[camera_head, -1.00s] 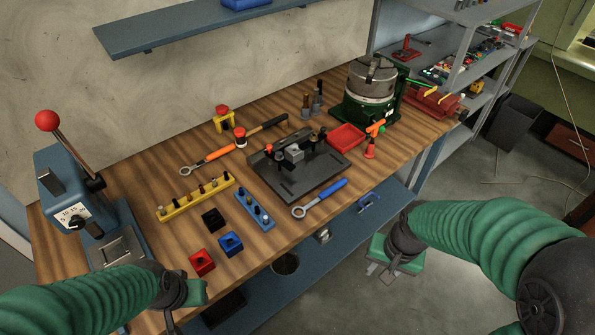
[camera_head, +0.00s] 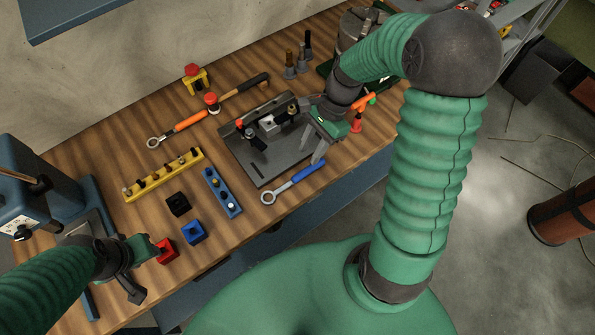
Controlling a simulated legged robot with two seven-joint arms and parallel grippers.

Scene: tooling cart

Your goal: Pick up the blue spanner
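The blue spanner (camera_head: 309,172) lies on the wooden bench near its front edge, its grey ring end to the left and its blue handle to the right. My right gripper (camera_head: 310,153) is above and just behind the handle, pointing down, with its two grey fingers apart and nothing seen between them. Whether a fingertip touches the spanner cannot be told. My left gripper (camera_head: 140,270) is at the lower left, beside the red block; its fingers do not show clearly.
A dark fixture plate (camera_head: 262,167) lies right behind the spanner. A blue rail with pegs (camera_head: 221,192), a yellow rail (camera_head: 163,175) and red (camera_head: 167,251), blue (camera_head: 193,232) and black (camera_head: 178,204) blocks are to the left. An orange-handled spanner (camera_head: 188,122) lies farther back.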

